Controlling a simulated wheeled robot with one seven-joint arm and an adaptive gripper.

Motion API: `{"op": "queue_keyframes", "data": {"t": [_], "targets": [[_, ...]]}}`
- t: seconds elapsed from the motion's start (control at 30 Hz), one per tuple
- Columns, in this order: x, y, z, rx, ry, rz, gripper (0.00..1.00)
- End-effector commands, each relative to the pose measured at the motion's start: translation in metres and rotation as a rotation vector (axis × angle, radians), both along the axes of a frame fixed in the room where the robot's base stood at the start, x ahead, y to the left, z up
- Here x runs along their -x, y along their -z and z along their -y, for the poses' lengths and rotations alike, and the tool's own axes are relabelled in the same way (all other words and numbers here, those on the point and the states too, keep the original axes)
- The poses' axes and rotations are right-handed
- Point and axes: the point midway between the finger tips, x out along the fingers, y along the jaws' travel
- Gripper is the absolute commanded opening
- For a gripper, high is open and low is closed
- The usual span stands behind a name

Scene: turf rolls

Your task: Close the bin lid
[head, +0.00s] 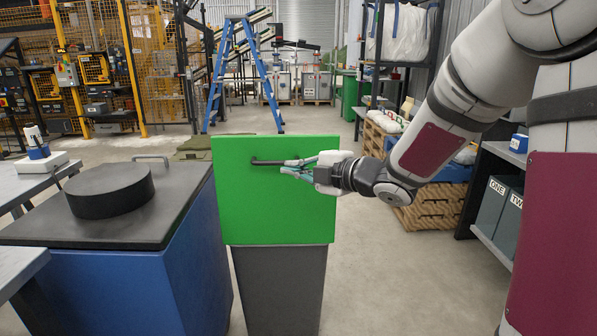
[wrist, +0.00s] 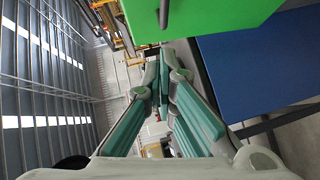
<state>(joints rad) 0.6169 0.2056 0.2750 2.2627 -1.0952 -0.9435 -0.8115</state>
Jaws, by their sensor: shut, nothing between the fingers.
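The bin has a green lid (head: 275,205) above a tapered grey body (head: 280,285) in the head view. The lid shows as a broad, steep panel, slightly wider at its top edge. A dark bar handle (head: 268,162) is on its upper part. My gripper (head: 287,168) is in front of the lid at the handle's right end, with its teal fingers shut and empty. In the wrist view my gripper (wrist: 160,72) points towards the lid's edge (wrist: 205,12), and the handle (wrist: 163,12) shows beyond the fingertips. I cannot tell whether the fingers touch the handle.
A blue box (head: 130,285) with a dark top and round cap (head: 112,190) stands close to the bin's left. Shelving with grey binders (head: 497,210) is at the right. A blue stepladder (head: 245,75) stands behind. Floor right of the bin is clear.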

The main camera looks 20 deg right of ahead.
Motion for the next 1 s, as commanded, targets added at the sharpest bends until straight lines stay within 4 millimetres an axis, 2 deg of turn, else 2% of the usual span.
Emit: {"op": "queue_keyframes", "data": {"t": [0.3,0.5,0.7,1.0], "targets": [[-0.055,0.014,-0.03,-0.002,-0.002,-0.001,0.0],[-0.079,0.02,-0.019,-0.001,0.001,-0.001,0.0],[-0.089,0.022,-0.016,-0.001,0.002,-0.001,0.0],[-0.089,0.021,-0.016,-0.001,0.002,-0.001,0.0]]}}
